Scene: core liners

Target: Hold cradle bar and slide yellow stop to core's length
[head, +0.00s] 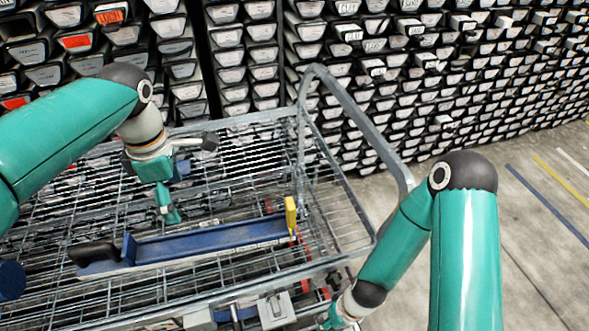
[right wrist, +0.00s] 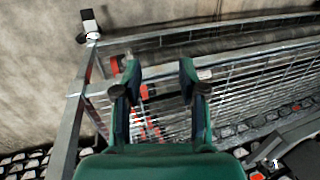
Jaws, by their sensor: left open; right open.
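The blue cradle bar (head: 205,243) lies on the wire deck of a cart in the head view, running from lower left to right. The yellow stop (head: 290,216) stands upright near its right end. A black grip-like piece (head: 93,252) sits at its left end. My left gripper (head: 187,175) is open and empty, above and behind the bar's middle, apart from it. My right gripper (head: 338,319) is low at the bottom edge of the head view, partly cut off, by the cart's front side. In the right wrist view it is open (right wrist: 160,76), with wire mesh beyond its fingers.
The metal cart (head: 250,120) has a tall grey hoop (head: 350,105) at its right end, behind the yellow stop. Racks of core liners (head: 440,70) fill the background. The concrete floor (head: 535,215) at right is clear, with painted lines.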

